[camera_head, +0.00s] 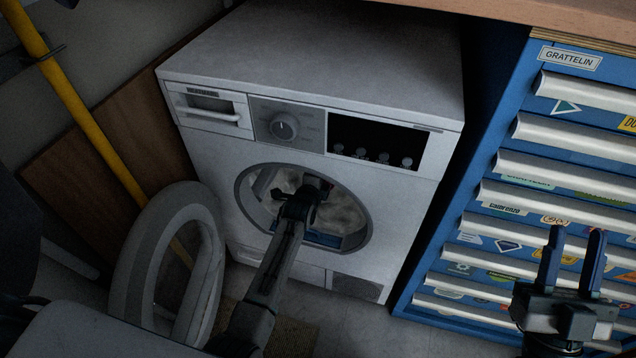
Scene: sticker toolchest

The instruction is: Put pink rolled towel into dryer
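The white dryer (300,90) stands in the middle, its round door (150,250) swung open to the left. My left arm comes up from the bottom and reaches into the drum opening. My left gripper (318,187) is at the opening, small and dark, and its fingers cannot be made out. No pink rolled towel can be clearly picked out; the arm covers part of the drum, where a pale surface (345,212) shows. My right gripper (577,234) is at the lower right, fingers pointing up, apart and empty, in front of the blue tool chest.
The blue tool chest (481,155) with stickered drawers stands close on the dryer's right. A yellow pole (88,122) and a brown panel (100,150) are at the left. A wooden worktop (560,15) overhangs at the upper right.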

